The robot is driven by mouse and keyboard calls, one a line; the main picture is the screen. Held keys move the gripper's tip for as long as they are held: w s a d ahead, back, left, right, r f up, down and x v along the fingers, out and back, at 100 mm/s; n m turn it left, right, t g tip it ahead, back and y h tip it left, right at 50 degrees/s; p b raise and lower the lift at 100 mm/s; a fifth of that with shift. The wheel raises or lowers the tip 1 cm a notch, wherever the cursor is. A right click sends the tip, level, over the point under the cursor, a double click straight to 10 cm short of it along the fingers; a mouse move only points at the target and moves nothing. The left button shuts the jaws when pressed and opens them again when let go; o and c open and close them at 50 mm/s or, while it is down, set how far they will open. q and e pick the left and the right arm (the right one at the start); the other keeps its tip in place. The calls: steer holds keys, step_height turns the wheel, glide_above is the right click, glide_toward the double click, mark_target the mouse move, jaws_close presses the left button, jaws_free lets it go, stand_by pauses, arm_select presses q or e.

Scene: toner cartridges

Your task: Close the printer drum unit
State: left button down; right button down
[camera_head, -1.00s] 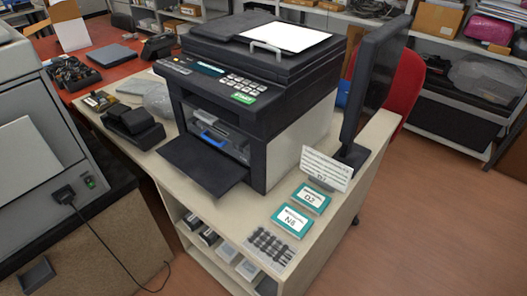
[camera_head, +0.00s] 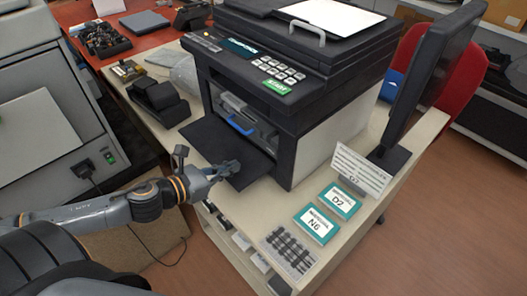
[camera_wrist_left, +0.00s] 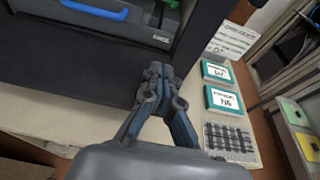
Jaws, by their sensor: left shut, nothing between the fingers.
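The black printer (camera_head: 270,75) stands on the pale table with its front flap (camera_head: 215,140) folded down. The drum unit (camera_head: 238,116) with its blue handle (camera_head: 240,126) shows inside the open front. The blue handle (camera_wrist_left: 95,9) is also at the top left of the left wrist view. My left gripper (camera_head: 232,168) is shut and empty at the flap's front right part; whether it touches the flap I cannot tell. In the left wrist view the closed fingertips (camera_wrist_left: 157,72) are by the flap's edge (camera_wrist_left: 70,60). My right gripper is not in view.
Teal-labelled boxes (camera_head: 338,201) and a card holder lie right of the printer, with a monitor (camera_head: 428,75) behind them. A black device (camera_head: 160,100) stands left of the flap. A grey machine (camera_head: 45,110) is at far left. Shelves lie below the table front.

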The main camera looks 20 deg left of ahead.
mark_target(270, 149)
arm_select(q)
steer(key=x, duration=0.3)
steer(key=p+x, duration=0.1)
steer(key=x, duration=0.3)
steer(key=r+p+x, duration=0.1)
steer(key=x, duration=0.3)
steer(key=shift+w, duration=0.35)
